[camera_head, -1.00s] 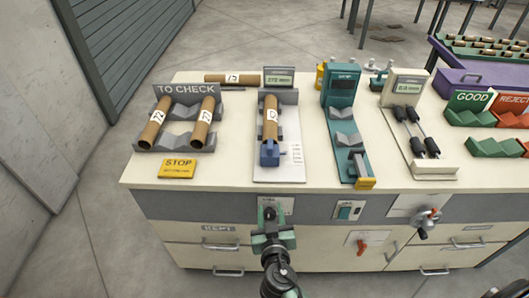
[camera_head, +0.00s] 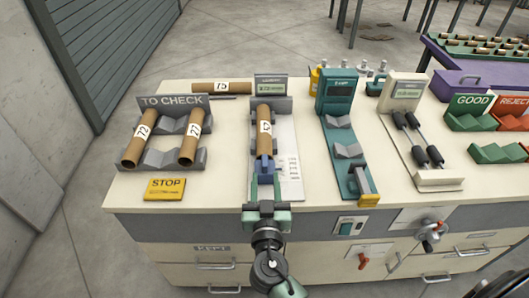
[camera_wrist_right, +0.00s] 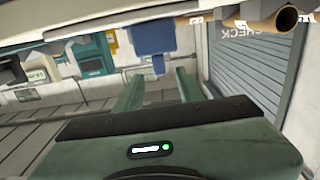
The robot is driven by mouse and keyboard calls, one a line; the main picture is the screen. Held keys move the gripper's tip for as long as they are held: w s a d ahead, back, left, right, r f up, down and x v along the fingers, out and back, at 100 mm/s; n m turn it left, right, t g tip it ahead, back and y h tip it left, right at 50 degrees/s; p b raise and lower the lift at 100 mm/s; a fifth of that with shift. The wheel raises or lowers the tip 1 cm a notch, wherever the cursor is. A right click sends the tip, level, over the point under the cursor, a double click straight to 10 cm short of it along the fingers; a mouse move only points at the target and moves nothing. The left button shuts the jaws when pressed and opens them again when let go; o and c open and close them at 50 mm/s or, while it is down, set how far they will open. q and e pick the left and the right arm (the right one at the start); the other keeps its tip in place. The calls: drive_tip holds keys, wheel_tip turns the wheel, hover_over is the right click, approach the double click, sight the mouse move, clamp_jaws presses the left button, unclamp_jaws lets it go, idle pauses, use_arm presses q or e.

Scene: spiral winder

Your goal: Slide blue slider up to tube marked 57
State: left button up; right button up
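The brown tube marked 57 (camera_head: 264,128) lies lengthwise in the grey cradle of the length gauge (camera_head: 287,165) in the head view. The blue slider (camera_head: 265,166) is at the tube's near end; I cannot tell whether they touch. The slider also shows in the right wrist view (camera_wrist_right: 153,42), beyond and between the fingertips. My right gripper (camera_head: 265,188) is open, its two green fingers apart and pointing at the slider from the near side. Its fingers also show in the right wrist view (camera_wrist_right: 158,80), with nothing between them. My left gripper is not in view.
The TO CHECK rack (camera_head: 175,158) holds tubes marked 72 and 77 on the left. A tube marked 75 (camera_head: 222,87) lies behind.

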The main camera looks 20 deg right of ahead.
sight(265, 168)
drive_tip(key=p+x, duration=0.2)
drive_tip(key=x, duration=0.4)
drive_tip(key=shift+w+r+p, duration=0.15)
drive_tip(key=shift+w+p, duration=0.15)
drive_tip(key=shift+p, duration=0.1)
drive_tip(key=shift+w+d, duration=0.15)
drive_tip(key=shift+w, duration=0.25)
drive_tip(key=shift+s, duration=0.1)
clamp_jaws()
